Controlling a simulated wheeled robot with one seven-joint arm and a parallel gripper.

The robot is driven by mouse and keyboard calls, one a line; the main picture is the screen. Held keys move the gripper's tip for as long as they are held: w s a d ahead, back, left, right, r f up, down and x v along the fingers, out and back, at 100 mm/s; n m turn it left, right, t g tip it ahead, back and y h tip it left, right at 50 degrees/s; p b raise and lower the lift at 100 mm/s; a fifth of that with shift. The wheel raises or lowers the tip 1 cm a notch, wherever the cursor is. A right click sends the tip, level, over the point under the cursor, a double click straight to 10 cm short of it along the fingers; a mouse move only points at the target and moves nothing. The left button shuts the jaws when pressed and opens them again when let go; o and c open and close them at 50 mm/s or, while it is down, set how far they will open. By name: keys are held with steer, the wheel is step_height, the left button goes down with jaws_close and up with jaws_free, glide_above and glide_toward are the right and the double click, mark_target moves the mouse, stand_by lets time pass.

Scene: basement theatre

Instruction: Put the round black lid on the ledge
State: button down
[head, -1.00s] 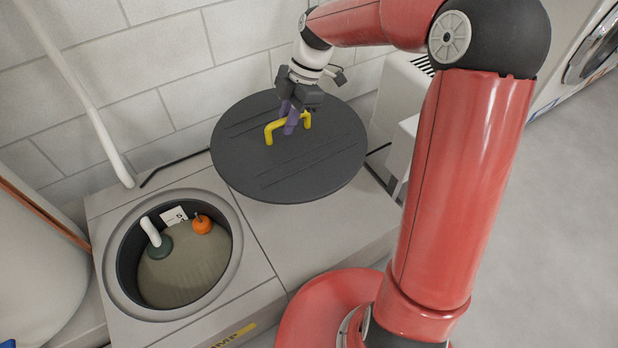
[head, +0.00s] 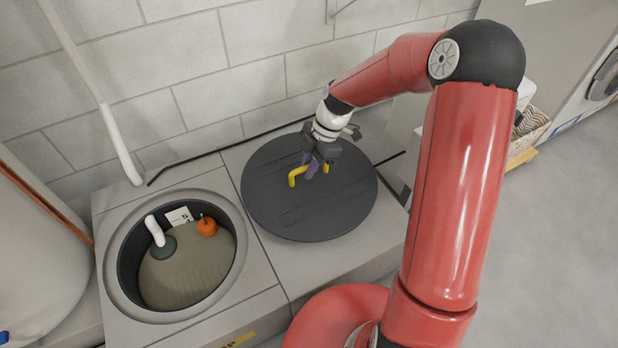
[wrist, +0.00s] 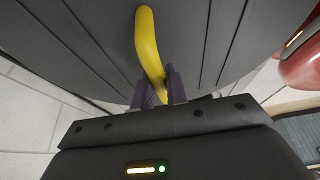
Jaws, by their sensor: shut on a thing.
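The round black lid (head: 285,215) lies over the grey ledge (head: 262,262), to the right of the round sump opening. It looks flat and level; whether it touches the ledge all round I cannot tell. Its yellow handle (head: 296,175) stands up from its middle. My gripper (head: 312,168) is above the lid, its purple fingers shut on the yellow handle. In the wrist view the handle (wrist: 149,45) passes between the two fingers (wrist: 162,88), with the dark ribbed lid (wrist: 90,35) filling the background. The lid's underside is hidden.
The open sump pit (head: 190,262) on the left holds a white pipe (head: 155,230) and an orange float (head: 207,226). A block wall (head: 240,65) runs behind the ledge. A white tank (head: 35,240) stands at far left, and a basket (head: 528,130) at right.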

steer(key=shift+f+b, duration=0.4)
steer(key=shift+f, duration=1.7)
steer(key=shift+f, duration=0.1)
steer(key=c, duration=1.4)
jaws_free()
